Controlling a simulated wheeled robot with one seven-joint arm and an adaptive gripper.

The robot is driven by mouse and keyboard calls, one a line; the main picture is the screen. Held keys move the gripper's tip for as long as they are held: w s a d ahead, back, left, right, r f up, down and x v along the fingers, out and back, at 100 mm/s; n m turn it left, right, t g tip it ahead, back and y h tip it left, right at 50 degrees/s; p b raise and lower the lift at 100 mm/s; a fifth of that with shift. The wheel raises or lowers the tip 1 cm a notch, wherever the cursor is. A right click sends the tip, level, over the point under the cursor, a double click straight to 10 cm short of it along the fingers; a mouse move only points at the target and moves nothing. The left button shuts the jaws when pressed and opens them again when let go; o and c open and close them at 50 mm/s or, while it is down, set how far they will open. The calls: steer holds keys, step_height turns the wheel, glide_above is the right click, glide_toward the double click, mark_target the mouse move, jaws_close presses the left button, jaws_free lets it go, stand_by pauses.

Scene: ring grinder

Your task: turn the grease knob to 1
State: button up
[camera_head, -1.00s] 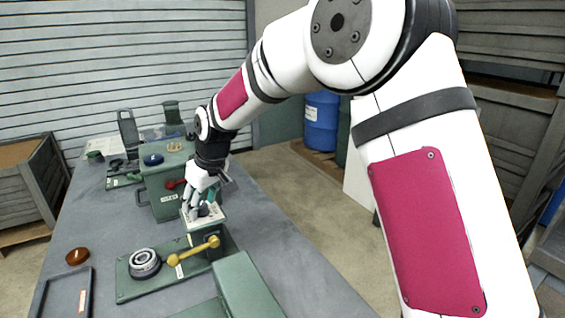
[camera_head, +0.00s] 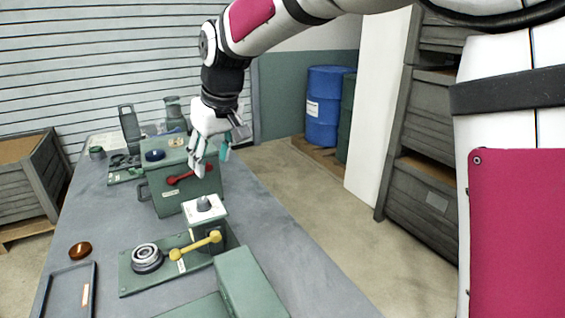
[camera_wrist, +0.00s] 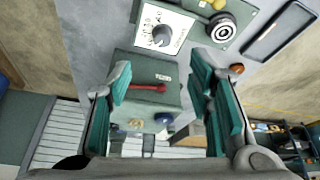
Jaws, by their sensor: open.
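The grease knob (camera_head: 204,203) is a small grey knob on a white dial plate, on top of a green housing on the bench. In the wrist view the knob (camera_wrist: 161,36) sits on its white plate (camera_wrist: 178,22) with printed marks around it; I cannot tell for sure which mark it points to. My gripper (camera_head: 209,165) is open and empty, above and beyond the knob, clear of it. In the wrist view the teal finger pads (camera_wrist: 162,85) are spread wide, with the knob farther off between and above them.
A green box (camera_head: 168,180) with a red handle (camera_head: 187,177) stands beneath and behind my gripper. A yellow handle (camera_head: 200,243) and a ring-shaped metal part (camera_head: 146,256) are in front.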

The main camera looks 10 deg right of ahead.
steer(key=s+d+r+m+h, duration=0.1)
steer(key=s+d+r+m, duration=0.2)
steer(key=s+d, duration=0.9)
steer(key=shift+s+r+t+h+p, duration=0.4)
steer(key=shift+s+r, duration=0.15)
steer(key=shift+s, duration=0.45)
steer(key=s+d+f+m, duration=0.2)
steer(key=s+d, duration=0.2)
steer(key=s, duration=0.5)
steer(key=s+d+f+m, duration=0.1)
steer(key=s+d+f, duration=0.2)
steer(key=s, duration=0.6)
steer(key=shift+s+d+f+m+h, duration=0.3)
steer(key=shift+d+m, duration=0.1)
steer(key=shift+d, duration=0.5)
steer(key=shift+w, duration=0.1)
